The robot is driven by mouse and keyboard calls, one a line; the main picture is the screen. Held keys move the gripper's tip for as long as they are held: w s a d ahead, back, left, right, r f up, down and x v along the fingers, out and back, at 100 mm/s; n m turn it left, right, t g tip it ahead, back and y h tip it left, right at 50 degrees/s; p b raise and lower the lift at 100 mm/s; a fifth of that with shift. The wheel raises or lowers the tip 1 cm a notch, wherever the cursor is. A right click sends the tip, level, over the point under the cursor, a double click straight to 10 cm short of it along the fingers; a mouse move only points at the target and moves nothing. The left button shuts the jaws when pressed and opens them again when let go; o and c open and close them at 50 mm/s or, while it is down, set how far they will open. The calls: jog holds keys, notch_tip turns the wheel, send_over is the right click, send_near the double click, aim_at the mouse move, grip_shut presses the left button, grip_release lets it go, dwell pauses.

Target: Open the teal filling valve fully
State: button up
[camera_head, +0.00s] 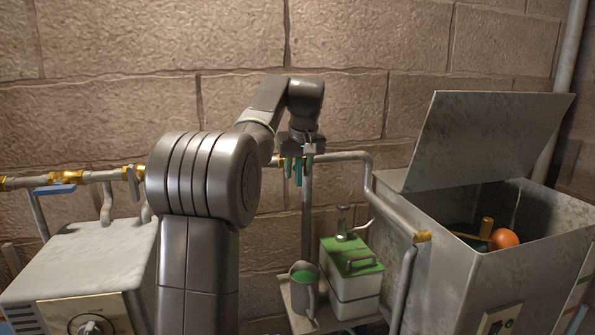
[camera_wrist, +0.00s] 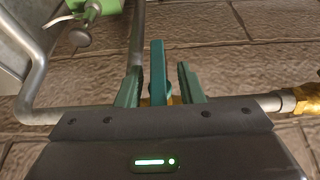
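The teal valve handle (camera_wrist: 157,72) stands between the two green fingers of my gripper (camera_wrist: 158,88) in the wrist view. It lies across the pipe, with its brass body partly hidden behind the fingers. A gap shows on each side of the handle, so the fingers are around it but not closed on it. In the head view my gripper (camera_head: 297,164) is at the wall pipe, and the teal handle (camera_head: 298,176) points down from the pipe between the fingers, partly covered.
The pipe (camera_head: 345,156) runs along the stone wall. A blue lever (camera_head: 55,189) lies along it at left. A green-lidded box (camera_head: 352,285) and a jug (camera_head: 305,283) stand below my gripper. An open metal tank (camera_head: 450,275) is at right, a white-topped unit (camera_head: 85,260) at left.

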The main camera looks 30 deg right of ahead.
jog(key=shift+f, duration=0.15)
jog(key=shift+s, duration=0.15)
grip_shut()
